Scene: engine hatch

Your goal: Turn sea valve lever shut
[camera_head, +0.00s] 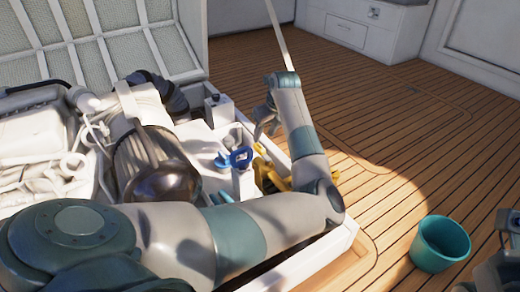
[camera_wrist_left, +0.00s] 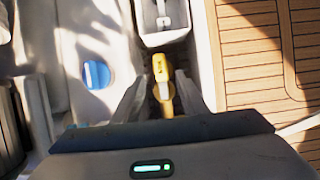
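A yellow lever (camera_wrist_left: 161,68) shows in the left wrist view, in line with the gap between my left gripper's fingers. I cannot tell how far below the fingertips it lies. In the head view, yellow parts (camera_head: 268,176) show low inside the open hatch, partly hidden by my arm. My left gripper (camera_head: 264,122) hangs over the hatch's right side; its two fingers also show apart in the left wrist view (camera_wrist_left: 160,88), with nothing visibly gripped. Part of my right gripper (camera_head: 507,226) shows at the right edge of the head view; its fingers are not clear.
A blue handle (camera_head: 236,158) sits left of the yellow parts. A white box (camera_wrist_left: 162,38) stands just beyond the lever in the left wrist view. The engine (camera_head: 150,160) fills the hatch's left. A teal bucket (camera_head: 441,243) stands on the open wooden deck (camera_head: 400,130).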

